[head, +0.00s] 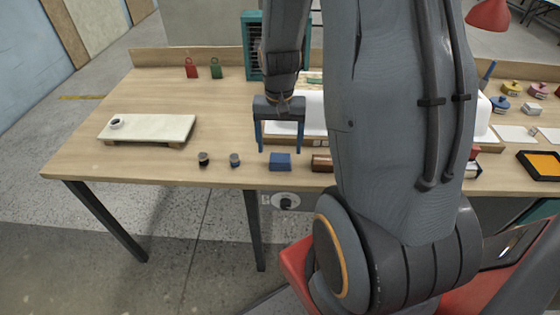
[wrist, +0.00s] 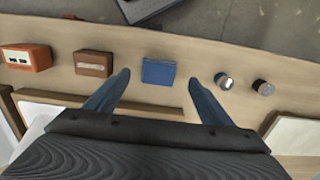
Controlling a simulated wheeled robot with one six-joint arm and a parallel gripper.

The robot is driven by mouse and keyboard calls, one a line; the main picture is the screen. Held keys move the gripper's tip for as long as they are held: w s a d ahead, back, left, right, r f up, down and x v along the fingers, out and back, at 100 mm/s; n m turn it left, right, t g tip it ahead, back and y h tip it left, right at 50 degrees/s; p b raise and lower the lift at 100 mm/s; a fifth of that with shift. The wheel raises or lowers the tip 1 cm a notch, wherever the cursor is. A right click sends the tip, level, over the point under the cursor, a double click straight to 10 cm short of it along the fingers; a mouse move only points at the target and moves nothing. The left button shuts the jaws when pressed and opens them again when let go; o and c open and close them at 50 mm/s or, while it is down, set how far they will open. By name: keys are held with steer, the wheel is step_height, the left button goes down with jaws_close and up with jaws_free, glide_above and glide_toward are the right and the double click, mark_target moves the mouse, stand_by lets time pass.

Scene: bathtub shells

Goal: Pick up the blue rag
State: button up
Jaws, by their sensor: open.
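The blue rag (head: 280,161) is a small folded block lying on the wooden table near its front edge. In the wrist view the rag (wrist: 158,72) lies ahead of my fingertips, about midway between them. My gripper (head: 280,150) is open and empty, pointing down, with its two blue fingers apart above and behind the rag. The fingers also show in the wrist view (wrist: 160,78), one on each side. They do not appear to touch the rag.
A brown block (head: 322,163) lies close to the right of the rag. Two small round pieces, one bluish (head: 235,160) and one dark (head: 203,159), stand to the left. A white bathtub shell (head: 300,112) is behind. A pale board (head: 146,129) lies at left.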

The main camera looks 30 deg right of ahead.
mark_target(280, 157)
steer(key=shift+w+d+f+p, duration=0.15)
steer(key=shift+f+p, duration=0.2)
steer(key=shift+f, duration=0.8)
steer(key=shift+w+d+f+p, duration=0.1)
steer(key=shift+f+p, duration=0.25)
steer(key=shift+f, duration=0.8)
steer(key=shift+c, duration=0.3)
steer(key=c, duration=1.1)
